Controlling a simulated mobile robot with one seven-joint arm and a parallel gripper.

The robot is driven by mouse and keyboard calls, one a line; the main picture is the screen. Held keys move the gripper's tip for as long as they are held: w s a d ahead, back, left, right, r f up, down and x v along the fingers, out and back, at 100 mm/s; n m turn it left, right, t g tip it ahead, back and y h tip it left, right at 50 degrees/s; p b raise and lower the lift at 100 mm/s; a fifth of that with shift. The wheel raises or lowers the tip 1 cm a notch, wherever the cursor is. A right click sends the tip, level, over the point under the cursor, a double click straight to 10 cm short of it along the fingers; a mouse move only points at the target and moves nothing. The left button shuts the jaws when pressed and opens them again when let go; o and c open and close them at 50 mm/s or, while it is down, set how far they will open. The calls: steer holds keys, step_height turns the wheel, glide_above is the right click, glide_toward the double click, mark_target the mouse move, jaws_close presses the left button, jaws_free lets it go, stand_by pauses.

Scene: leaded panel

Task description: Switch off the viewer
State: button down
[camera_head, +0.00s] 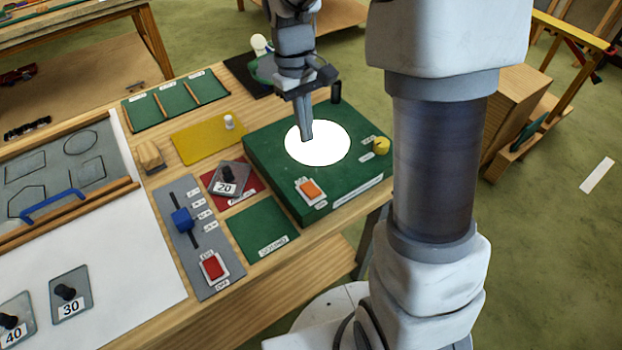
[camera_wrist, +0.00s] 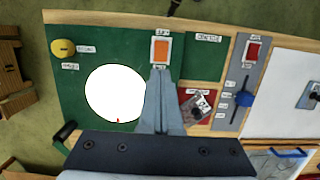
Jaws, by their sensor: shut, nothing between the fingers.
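The viewer (camera_head: 262,153) is a green box with a lit, glowing white disc (camera_head: 318,143) on its top. An orange rocker switch (camera_head: 310,190) sits on a white plate at its front corner, and a yellow knob (camera_head: 381,146) is at its right. My gripper (camera_head: 307,139) is shut and empty, pointing down over the disc in the head view. In the wrist view the closed fingers (camera_wrist: 160,72) point toward the orange switch (camera_wrist: 161,49), with the white disc (camera_wrist: 115,92) beside them. I cannot tell the height of the fingertips above the box.
A grey panel with a blue slider (camera_head: 182,219) and a red switch (camera_head: 213,267) lies left of the viewer. A grey tile marked 20 (camera_head: 228,180) rests on a red pad nearby. A black post (camera_head: 336,92) stands at the viewer's back edge.

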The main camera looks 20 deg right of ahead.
mark_target(313, 191)
steer(key=f, duration=0.4)
steer(key=s+f, duration=0.1)
steer(key=f, duration=0.4)
steer(key=s+f, duration=0.1)
steer(key=f, duration=0.3)
steer(key=shift+s+d+f+p, duration=0.25)
steer(key=shift+d+f+p, duration=0.05)
steer(key=shift+d+f, duration=0.1)
steer(key=shift+s+f+b, duration=0.15)
steer(key=shift+f+b, duration=0.3)
steer(key=shift+b, duration=0.4)
steer(key=shift+s+d+f+t+b, duration=0.1)
steer(key=shift+s+f+t+b, duration=0.1)
steer(key=shift+t+b, duration=0.3)
steer(key=shift+s+r+p, duration=0.1)
steer(key=shift+r+p, duration=0.2)
steer(key=shift+f, duration=0.1)
steer(key=shift+w, duration=0.2)
